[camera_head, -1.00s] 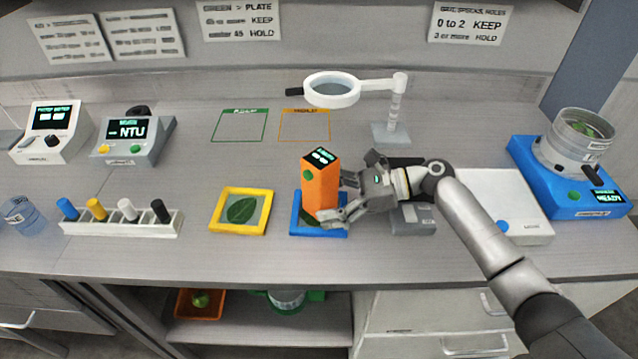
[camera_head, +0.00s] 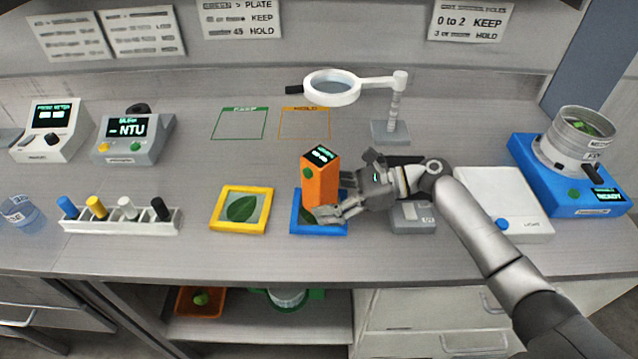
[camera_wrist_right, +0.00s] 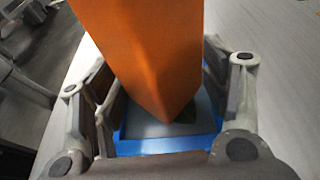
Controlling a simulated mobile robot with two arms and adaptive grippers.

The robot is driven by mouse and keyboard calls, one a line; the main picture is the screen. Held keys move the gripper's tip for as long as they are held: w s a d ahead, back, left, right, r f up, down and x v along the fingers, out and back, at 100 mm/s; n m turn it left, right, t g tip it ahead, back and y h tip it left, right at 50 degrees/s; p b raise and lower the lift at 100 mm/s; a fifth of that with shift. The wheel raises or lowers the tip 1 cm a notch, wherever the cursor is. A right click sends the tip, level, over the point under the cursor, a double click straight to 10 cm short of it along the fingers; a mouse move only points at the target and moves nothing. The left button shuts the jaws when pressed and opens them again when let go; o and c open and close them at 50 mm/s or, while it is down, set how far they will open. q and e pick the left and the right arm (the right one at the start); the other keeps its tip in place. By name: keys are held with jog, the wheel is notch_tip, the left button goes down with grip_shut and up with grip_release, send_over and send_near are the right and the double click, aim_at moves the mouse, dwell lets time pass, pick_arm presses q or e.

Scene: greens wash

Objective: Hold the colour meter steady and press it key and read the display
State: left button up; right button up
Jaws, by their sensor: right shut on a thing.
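The orange colour meter (camera_head: 321,184) stands upright on the blue-framed tray (camera_head: 298,222), over a leaf that shows only in part. Its small dark display (camera_head: 322,154) on top is lit, but the characters are too small to read. A green round key (camera_head: 308,173) is on its front face. My right gripper (camera_head: 338,196) is shut on the meter from its right side. In the right wrist view, the meter (camera_wrist_right: 145,50) fills the space between the fingers, with the blue tray (camera_wrist_right: 165,143) beneath. My left gripper is not in view.
A yellow-framed tray (camera_head: 216,214) with a leaf lies left of the meter. A magnifier stand (camera_head: 390,132) is behind, and a grey device (camera_head: 413,222) lies under my right wrist. A rack (camera_head: 120,224) of coloured pegs is further left. The bench between the rack and yellow tray is clear.

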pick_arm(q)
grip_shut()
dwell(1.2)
